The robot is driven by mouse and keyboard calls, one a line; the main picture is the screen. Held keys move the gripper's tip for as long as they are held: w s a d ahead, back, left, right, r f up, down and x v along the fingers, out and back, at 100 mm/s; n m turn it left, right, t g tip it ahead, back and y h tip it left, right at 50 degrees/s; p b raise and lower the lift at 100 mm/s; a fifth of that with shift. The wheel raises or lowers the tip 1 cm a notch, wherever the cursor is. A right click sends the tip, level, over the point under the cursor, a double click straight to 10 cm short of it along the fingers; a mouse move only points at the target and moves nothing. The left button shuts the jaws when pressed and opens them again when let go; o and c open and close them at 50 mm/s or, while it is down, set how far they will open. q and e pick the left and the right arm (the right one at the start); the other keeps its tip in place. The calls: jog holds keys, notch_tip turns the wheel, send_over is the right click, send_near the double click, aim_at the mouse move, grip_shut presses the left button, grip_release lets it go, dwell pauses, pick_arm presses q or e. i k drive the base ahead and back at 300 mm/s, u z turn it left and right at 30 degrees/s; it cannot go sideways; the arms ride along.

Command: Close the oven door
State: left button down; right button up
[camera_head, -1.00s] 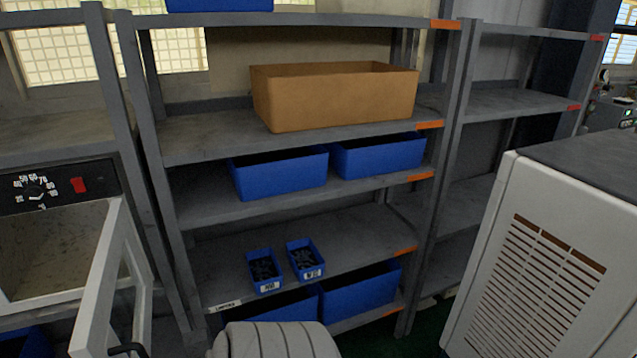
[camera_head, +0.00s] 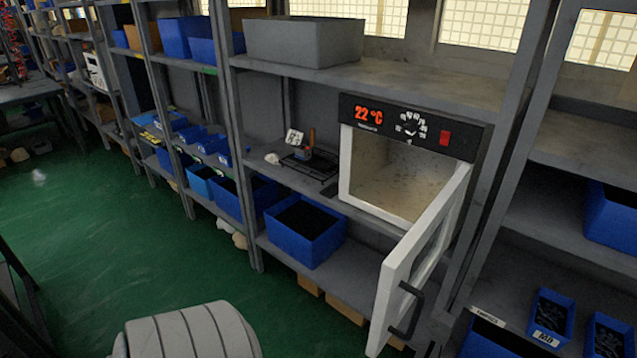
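The oven (camera_head: 349,166) stands on a middle shelf right of centre, with a black panel reading 22 °C and a red switch. Its white-framed door (camera_head: 386,285) hangs open toward me, hinged at the oven's right side. A dark handle (camera_head: 407,312) is on the door's outer face, near its free edge. The oven's inside looks empty. Neither of my grippers shows in the head view. A pale ribbed part at the bottom edge seems to be part of my own body.
Grey shelves with blue bins (camera_head: 305,232) stand left of and below the oven. A black rack (camera_head: 309,165) with small items sits beside it. A grey box (camera_head: 303,42) is on the shelf above. Small blue bins (camera_head: 549,317) are at lower right. Green floor (camera_head: 90,240) is clear at left.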

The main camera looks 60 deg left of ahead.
aim_at(395, 295)
jog(key=u, duration=1.1)
jog(key=i, duration=0.5)
jog(key=z, duration=0.1)
jog(key=k, duration=0.35)
jog(key=u, duration=0.05)
